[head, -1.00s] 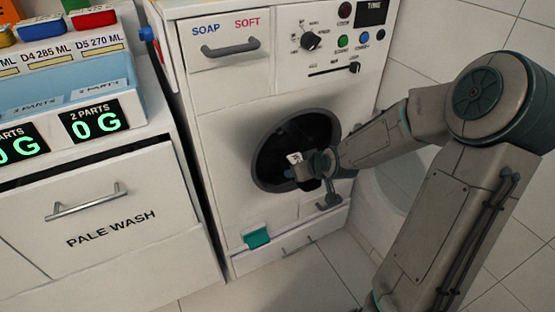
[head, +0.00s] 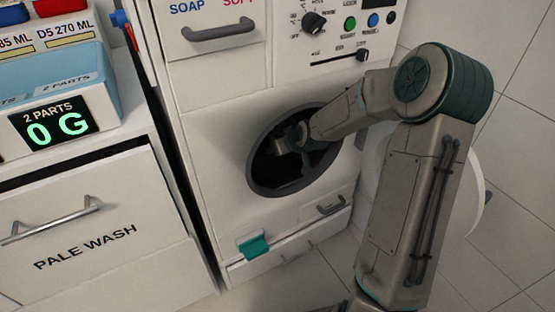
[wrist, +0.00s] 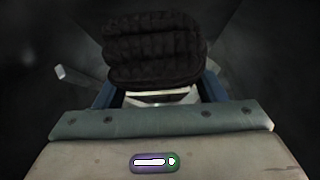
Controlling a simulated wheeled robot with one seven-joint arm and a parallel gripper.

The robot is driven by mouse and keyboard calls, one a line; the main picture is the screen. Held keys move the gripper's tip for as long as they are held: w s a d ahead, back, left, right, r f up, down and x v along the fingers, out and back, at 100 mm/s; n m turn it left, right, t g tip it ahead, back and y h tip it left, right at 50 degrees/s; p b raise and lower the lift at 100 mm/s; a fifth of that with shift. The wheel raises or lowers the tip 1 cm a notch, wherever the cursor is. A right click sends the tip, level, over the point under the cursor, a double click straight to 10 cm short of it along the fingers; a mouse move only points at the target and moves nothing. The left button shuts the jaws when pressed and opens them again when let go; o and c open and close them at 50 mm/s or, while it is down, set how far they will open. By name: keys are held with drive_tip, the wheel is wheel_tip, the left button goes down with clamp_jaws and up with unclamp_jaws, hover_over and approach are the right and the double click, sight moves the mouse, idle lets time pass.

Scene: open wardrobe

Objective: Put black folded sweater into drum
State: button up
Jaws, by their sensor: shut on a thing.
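The black folded sweater (wrist: 152,48) shows in the wrist view, ribbed and bunched, held at the tip of my gripper (wrist: 158,92). My gripper is shut on it. In the head view my gripper (head: 296,143) reaches through the round opening of the drum (head: 258,178). The sweater is hard to make out there against the dark inside. The wrist view shows dark drum walls around the sweater. Whether the sweater touches the drum's bottom cannot be told.
The washer front has a soap drawer (head: 215,50), a control panel (head: 345,25) and a teal tab (head: 254,246) low down. A cabinet marked PALE WASH (head: 90,215) stands at the left. A round white door (head: 470,195) is partly behind my arm.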

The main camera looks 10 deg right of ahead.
drive_tip(key=x, duration=0.3)
drive_tip(key=shift+w+r+b, duration=0.1)
drive_tip(key=shift+w+b, duration=0.3)
wheel_tip(320, 180, down, 4)
drive_tip(key=shift+f+b, duration=0.1)
drive_tip(key=shift+b, duration=0.9)
drive_tip(key=o, duration=1)
